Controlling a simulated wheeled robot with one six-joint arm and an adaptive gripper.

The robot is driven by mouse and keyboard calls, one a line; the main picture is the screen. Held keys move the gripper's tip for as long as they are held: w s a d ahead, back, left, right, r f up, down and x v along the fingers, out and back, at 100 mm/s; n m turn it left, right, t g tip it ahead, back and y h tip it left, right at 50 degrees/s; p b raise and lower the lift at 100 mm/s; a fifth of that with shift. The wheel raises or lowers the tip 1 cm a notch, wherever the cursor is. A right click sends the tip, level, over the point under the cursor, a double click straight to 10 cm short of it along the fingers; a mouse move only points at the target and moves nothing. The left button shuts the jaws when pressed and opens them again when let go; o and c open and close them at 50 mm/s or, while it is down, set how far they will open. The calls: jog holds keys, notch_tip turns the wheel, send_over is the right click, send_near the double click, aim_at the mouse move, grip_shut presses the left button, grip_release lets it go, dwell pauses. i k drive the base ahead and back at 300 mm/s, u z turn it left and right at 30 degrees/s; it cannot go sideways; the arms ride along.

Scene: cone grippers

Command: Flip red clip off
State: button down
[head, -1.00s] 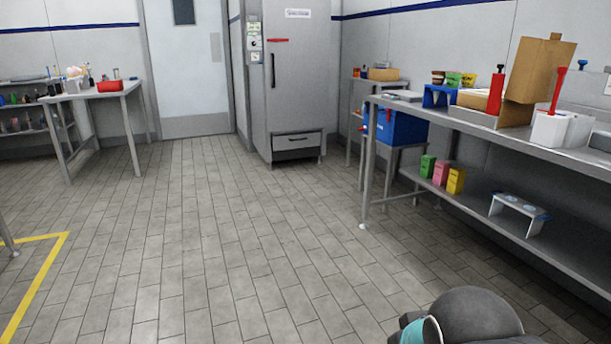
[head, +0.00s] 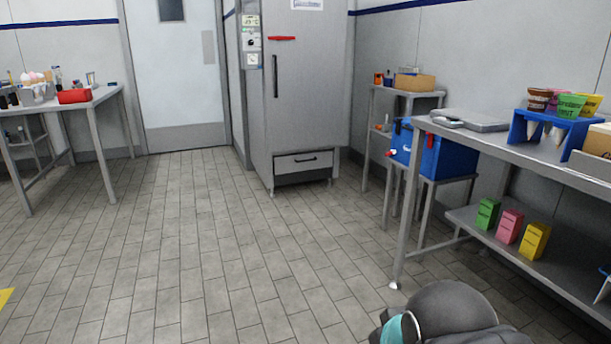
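A thin red piece, which looks like the red clip (head: 283,38), lies level across the front of the tall grey cabinet (head: 308,100), near the top of its door. It is above the dark vertical handle (head: 275,76). It is too small to tell its exact shape or how it is fastened. The cabinet door looks closed. My gripper is not in view; only a dark rounded part of my arm with a teal cap shows at the bottom right, far from the cabinet.
Open tiled floor (head: 200,250) stretches to the cabinet. On the right, a metal bench (head: 480,140) carries a blue rack of colored cones (head: 518,128); a blue cooler (head: 445,155) stands behind its near leg. A table with a red box (head: 74,97) is at left.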

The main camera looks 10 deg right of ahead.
aim_at(430, 136)
jog(key=z, duration=0.3)
jog(key=i, duration=1.95)
jog(key=z, duration=0.6)
jog(key=i, duration=1.05)
jog(key=z, duration=0.15)
